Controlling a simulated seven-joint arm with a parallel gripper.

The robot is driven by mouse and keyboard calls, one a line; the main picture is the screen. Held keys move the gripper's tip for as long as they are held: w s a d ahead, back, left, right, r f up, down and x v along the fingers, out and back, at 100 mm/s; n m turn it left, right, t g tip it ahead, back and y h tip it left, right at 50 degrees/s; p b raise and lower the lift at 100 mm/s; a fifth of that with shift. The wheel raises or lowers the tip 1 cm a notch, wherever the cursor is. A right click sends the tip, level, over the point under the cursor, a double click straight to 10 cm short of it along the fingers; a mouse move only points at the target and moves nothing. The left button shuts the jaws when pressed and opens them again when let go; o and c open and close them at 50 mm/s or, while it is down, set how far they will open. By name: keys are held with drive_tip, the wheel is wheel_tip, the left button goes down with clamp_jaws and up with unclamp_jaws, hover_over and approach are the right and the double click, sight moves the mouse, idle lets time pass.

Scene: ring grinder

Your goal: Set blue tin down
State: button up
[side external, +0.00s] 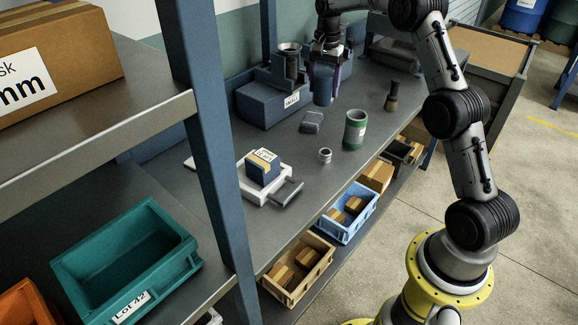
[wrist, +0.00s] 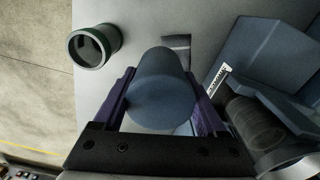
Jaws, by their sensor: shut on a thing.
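The blue tin (side external: 322,86) is a dark blue cylinder held upright between the fingers of my gripper (side external: 325,66). In the wrist view the tin (wrist: 162,90) fills the space between the two purple fingers of my gripper (wrist: 160,104), which touch its sides. In the side view the tin is over the grey bench (side external: 225,160), near the blue grinder (side external: 272,102). I cannot tell whether its base touches the bench top.
A green tin (side external: 355,130), open at the top, stands towards the bench's front edge. A small metal ring (side external: 325,155), a dark grey block (side external: 311,122) and a brush (side external: 392,97) are nearby. A scale (side external: 267,185) carries a small box (side external: 263,166). Bench between them is clear.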

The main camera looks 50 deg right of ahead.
drive_tip(key=s+a+f+n, duration=0.2)
drive_tip(key=a+n, duration=0.2)
drive_tip(key=a, duration=0.1)
drive_tip(key=s+a+f+n, duration=0.2)
drive_tip(key=a+f+n, duration=0.1)
drive_tip(key=a+n, duration=0.2)
drive_tip(key=s+a+f+n, duration=0.2)
drive_tip(key=a+n, duration=0.2)
drive_tip(key=a, duration=0.3)
drive_tip(key=shift+s+f+n, duration=0.2)
drive_tip(key=shift+f+n, duration=0.1)
drive_tip(key=shift+f, duration=0.1)
drive_tip(key=shift+d+f+n, duration=0.1)
drive_tip(key=shift+f+n, duration=0.1)
drive_tip(key=shift+n, duration=0.3)
drive_tip(key=shift+w+n, duration=0.3)
drive_tip(key=shift+n, duration=0.2)
